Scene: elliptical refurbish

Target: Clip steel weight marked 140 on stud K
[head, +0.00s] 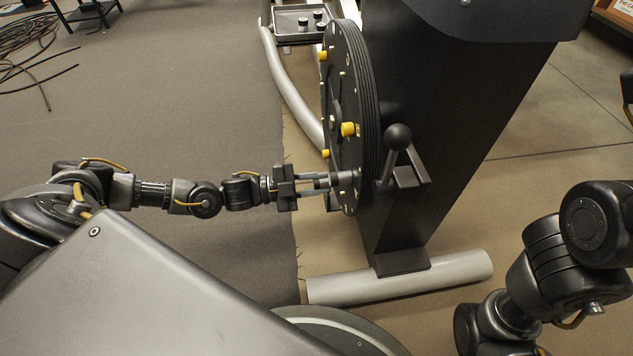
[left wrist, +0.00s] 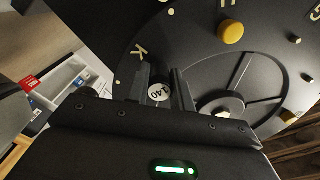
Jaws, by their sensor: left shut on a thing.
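My left gripper (head: 328,183) is shut on a small steel weight (head: 345,178) at the lower part of the upright black wheel (head: 368,75). In the left wrist view the weight (left wrist: 160,93) shows its end face marked 140 between the two fingers of the left gripper (left wrist: 163,88). The letter K (left wrist: 139,50) is painted on the wheel face (left wrist: 195,60) just beyond the weight. Stud K itself is hidden, and I cannot tell whether the weight touches it. My right gripper is out of view; only right arm links show.
The wheel bears pale studs and several yellow pieces (head: 348,129). A black ball-topped lever (head: 398,137) stands beside the dark frame (head: 430,120). A tray (head: 296,38) with small dark cylinders is behind. A grey foot tube (head: 450,272) lies below. Open floor is at left.

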